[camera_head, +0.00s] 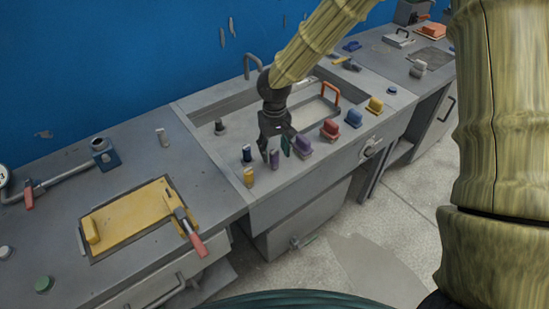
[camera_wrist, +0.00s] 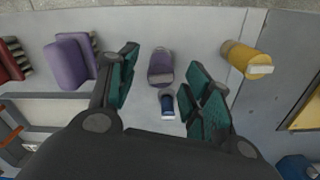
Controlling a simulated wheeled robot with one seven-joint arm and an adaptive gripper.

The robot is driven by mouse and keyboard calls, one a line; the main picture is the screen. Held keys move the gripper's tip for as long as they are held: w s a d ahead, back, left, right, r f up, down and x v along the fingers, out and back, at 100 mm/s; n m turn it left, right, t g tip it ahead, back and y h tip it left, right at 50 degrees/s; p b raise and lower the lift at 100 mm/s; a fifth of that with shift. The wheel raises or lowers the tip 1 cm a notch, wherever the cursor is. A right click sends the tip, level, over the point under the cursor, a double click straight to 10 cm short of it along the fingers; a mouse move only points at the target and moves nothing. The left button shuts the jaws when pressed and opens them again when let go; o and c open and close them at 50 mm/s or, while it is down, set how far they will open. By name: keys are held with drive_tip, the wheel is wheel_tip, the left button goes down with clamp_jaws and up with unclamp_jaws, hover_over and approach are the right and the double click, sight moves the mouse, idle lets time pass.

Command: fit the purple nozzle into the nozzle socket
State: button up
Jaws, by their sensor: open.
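The purple nozzle (camera_head: 274,160) is a small upright cylinder near the front of the middle counter. In the wrist view the purple nozzle (camera_wrist: 161,67) appears between my fingers, with a gap on both sides. My gripper (camera_head: 275,150) points down over it, with green-padded fingers open and empty. A blue cylinder (camera_head: 247,154) and a yellow cylinder (camera_head: 249,177) stand close by on the left. A pipe fitting with a blue block and a round open top (camera_head: 101,153) stands on the left counter. It may be the nozzle socket, but I cannot tell for sure.
A purple block (camera_head: 302,148), a red block (camera_head: 330,129) and other coloured blocks line the counter edge to the right. A sunken basin (camera_head: 240,108) lies behind. A yellow panel (camera_head: 130,218) with a red-handled clamp (camera_head: 190,234) is at left.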

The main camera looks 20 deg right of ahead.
sight(274, 160)
drive_tip(key=shift+f, duration=1.4)
clamp_jaws()
